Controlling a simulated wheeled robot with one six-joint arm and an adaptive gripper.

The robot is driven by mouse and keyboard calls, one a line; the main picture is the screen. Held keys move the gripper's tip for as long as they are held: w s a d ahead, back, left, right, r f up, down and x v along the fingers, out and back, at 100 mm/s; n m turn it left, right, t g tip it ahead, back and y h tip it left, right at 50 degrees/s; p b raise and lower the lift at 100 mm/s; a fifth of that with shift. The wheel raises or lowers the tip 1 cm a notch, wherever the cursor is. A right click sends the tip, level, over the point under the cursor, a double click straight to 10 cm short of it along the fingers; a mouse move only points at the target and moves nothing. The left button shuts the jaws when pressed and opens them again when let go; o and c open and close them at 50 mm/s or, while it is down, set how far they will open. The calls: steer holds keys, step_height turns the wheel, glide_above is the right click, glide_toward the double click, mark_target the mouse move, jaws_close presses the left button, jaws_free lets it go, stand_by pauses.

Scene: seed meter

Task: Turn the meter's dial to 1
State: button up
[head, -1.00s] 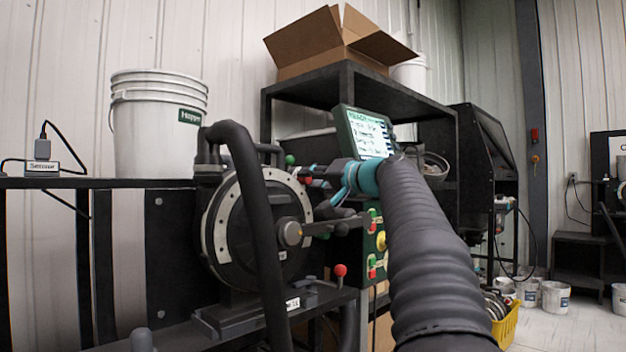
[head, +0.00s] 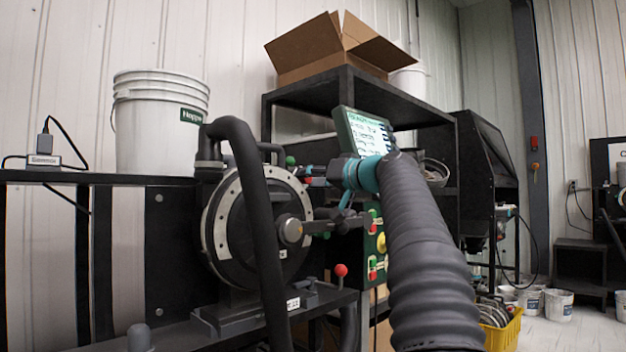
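The meter (head: 232,230) is a round black drum with a pale ring, left of centre in the head view. A dark hub with a lever (head: 292,232) sticks out from its face to the right. I cannot make out a numbered dial or its setting. My arm, in a ribbed black sleeve, reaches in from the lower right. My gripper (head: 318,180) is at the drum's upper right edge, small and partly hidden by the teal wrist and dark parts. I cannot tell whether its fingers touch anything.
A thick black hose (head: 262,220) crosses in front of the drum. A control box (head: 375,245) with coloured buttons and a tilted screen (head: 366,132) stand close to my arm. A red-knobbed lever (head: 341,271) rises below. A white bucket (head: 158,125) sits on the left shelf.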

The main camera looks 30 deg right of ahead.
steer(key=shift+s, duration=0.1)
steer(key=v, duration=1.2)
